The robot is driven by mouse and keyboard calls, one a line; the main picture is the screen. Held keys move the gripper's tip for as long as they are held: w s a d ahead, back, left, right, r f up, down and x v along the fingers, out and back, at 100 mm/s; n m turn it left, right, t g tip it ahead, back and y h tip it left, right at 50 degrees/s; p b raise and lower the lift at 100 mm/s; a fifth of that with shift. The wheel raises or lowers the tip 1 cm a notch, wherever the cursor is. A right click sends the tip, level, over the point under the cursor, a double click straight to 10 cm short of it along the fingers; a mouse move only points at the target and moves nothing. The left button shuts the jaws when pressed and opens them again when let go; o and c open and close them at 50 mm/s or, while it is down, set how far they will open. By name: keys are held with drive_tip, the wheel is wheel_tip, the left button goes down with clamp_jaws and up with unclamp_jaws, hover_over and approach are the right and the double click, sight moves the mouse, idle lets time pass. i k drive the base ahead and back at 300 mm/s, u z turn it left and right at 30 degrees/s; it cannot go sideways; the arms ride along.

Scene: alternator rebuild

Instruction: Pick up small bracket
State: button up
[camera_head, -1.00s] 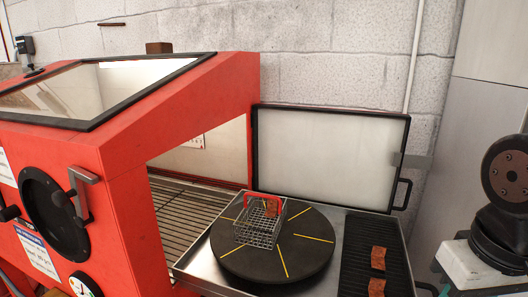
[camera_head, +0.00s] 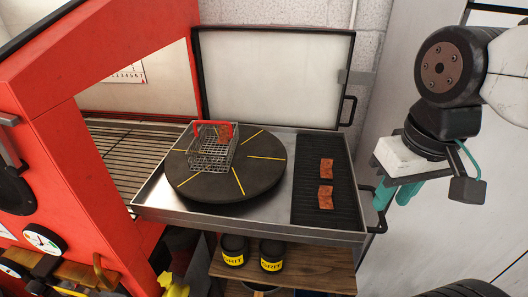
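Two small rust-brown pieces lie apart on the black ribbed mat (camera_head: 308,215) at the right of the metal tray: an upper one (camera_head: 326,168) and a lower one (camera_head: 325,197). Another rust-brown piece (camera_head: 224,132) is in the wire basket (camera_head: 210,155). I cannot tell which is the small bracket. My gripper (camera_head: 392,204), with teal fingers, hangs to the right of the tray, apart from the brown pieces. Its fingers are spread with nothing visible between them.
The basket, with its red handle, stands on a black turntable (camera_head: 255,185) with yellow lines. The tray (camera_head: 250,222) adjoins a red cabinet (camera_head: 60,140). Its raised lid (camera_head: 275,80) stands behind. Grit containers (camera_head: 271,258) sit on a wooden shelf (camera_head: 325,268) below.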

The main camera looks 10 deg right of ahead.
sight(326, 164)
drive_tip(key=z, duration=0.05)
drive_tip(key=k, duration=1.05)
drive_tip(key=u, duration=0.75)
drive_tip(key=i, duration=1.35)
drive_tip(key=z, duration=0.3)
